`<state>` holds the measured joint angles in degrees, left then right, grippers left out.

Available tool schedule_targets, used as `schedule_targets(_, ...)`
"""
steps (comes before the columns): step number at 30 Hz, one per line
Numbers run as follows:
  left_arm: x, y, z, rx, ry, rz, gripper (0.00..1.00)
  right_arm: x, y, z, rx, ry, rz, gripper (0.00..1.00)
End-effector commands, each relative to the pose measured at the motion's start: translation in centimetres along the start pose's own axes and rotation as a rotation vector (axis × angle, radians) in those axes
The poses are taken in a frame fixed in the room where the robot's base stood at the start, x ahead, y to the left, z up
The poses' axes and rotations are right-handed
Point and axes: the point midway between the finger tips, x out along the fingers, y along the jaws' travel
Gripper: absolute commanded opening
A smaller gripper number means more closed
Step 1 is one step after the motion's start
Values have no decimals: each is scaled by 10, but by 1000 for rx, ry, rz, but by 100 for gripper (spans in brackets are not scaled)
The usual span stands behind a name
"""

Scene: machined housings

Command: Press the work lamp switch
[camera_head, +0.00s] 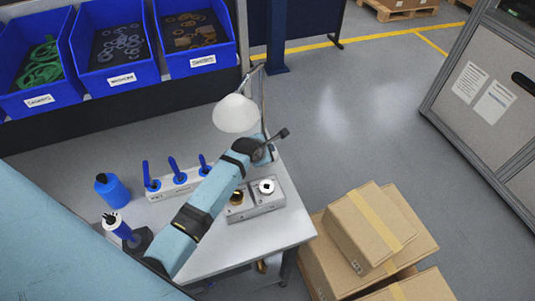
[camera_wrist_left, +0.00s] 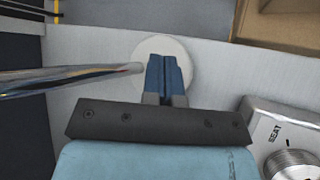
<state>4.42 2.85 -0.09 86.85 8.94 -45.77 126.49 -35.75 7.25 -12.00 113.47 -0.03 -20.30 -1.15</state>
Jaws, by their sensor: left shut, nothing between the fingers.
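The work lamp has a white shade (camera_head: 236,113) on a thin metal stand at the table's back edge. In the left wrist view a shiny metal rod (camera_wrist_left: 70,77) comes in from the left, and a pale round disc (camera_wrist_left: 186,50) lies on the table behind my fingers. My left gripper (camera_wrist_left: 166,62) is shut and empty, with its blue fingertips over the disc. Whether they touch it, I cannot tell. In the head view my left gripper (camera_head: 266,153) is beside the lamp, mostly hidden by my wrist. I cannot make out the switch. My right gripper is not in view.
A metal housing block (camera_head: 264,209) sits on the table (camera_head: 236,255) right of my arm; its "SEAT" label (camera_wrist_left: 275,134) shows in the wrist view. A rack with blue-handled tools (camera_head: 173,186) and a blue bottle (camera_head: 112,190) stand left. Cardboard boxes (camera_head: 365,225) are at right.

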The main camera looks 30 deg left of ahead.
Motion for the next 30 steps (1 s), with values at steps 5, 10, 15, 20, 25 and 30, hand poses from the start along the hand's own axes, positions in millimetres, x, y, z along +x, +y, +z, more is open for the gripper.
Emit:
schedule_targets(5, 0, 0, 0, 0, 0, 0, 0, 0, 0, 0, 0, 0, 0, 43)
schedule_targets(10, 0, 0, 0, 0, 0, 0, 0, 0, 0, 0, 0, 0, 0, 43)
schedule_targets(15, 0, 0, 0, 0, 0, 0, 0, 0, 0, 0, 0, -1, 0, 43)
schedule_targets(20, 2, -2, -1, 0, 0, -1, 0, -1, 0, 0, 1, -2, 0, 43)
schedule_targets(25, 6, -5, -4, -1, 0, -1, 0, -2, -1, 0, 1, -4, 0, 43)
schedule_targets(30, 6, -5, -5, 0, 0, 0, 0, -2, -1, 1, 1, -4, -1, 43)
